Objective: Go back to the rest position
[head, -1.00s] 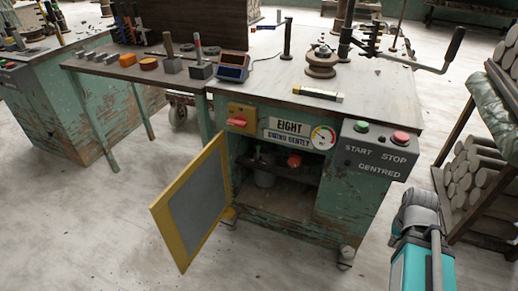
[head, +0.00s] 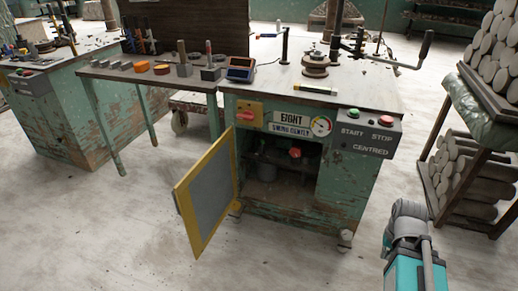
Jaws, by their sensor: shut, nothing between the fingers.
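Part of my arm, grey and teal, shows at the lower right of the head view. My gripper and its fingertips are not in view. The green workbench (head: 345,185) marked EIGHT stands ahead of me, apart from the visible arm part. Its yellow-framed door (head: 209,193) hangs open toward the lower left, and the compartment (head: 272,190) behind it is dark, with a pot and a red item inside.
A narrow side table (head: 110,73) with several tools joins the bench on the left. Another green bench (head: 50,110) stands farther left. A rack of clay-coloured cylinders (head: 465,170) stands at the right. Pale floor (head: 100,230) in front is clear.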

